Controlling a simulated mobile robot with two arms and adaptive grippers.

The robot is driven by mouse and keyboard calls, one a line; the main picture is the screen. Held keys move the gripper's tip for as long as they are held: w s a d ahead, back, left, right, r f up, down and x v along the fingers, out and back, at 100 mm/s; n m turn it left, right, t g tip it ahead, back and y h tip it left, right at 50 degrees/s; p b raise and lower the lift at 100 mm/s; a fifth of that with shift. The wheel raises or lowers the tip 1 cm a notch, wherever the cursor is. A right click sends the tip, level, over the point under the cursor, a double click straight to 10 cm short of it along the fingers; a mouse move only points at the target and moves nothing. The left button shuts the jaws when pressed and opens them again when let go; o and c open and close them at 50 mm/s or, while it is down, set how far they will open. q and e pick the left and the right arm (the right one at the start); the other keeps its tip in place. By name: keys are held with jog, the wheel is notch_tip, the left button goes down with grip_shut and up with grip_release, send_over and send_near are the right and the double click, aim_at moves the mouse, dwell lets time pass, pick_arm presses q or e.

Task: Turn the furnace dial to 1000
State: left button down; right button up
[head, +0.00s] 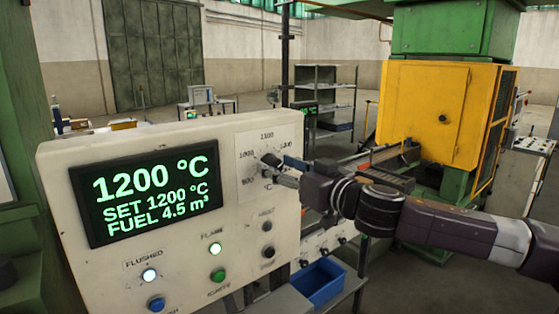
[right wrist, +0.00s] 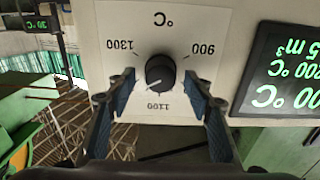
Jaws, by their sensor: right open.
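The furnace dial is a round black knob (head: 271,159) on a pale scale plate (head: 250,150) of the control panel. In the head view the scale shows 900, 1000, 1100 and 1200. The display (head: 146,192) reads 1200 °C, SET 1200 °C. My right gripper (head: 284,172) is open in front of the dial. In the right wrist view the plate is upside down and the dial (right wrist: 160,73) sits between the open fingers, with gaps on both sides. A pale mark on the knob points toward the lower left there. My left gripper is not in view.
A lit white lamp (head: 149,275) and a blue button (head: 156,304) are at lower left. A blue bin (head: 318,283) stands beneath the arm.

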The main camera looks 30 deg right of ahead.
jog(key=shift+c, duration=0.6)
jog(key=c, duration=1)
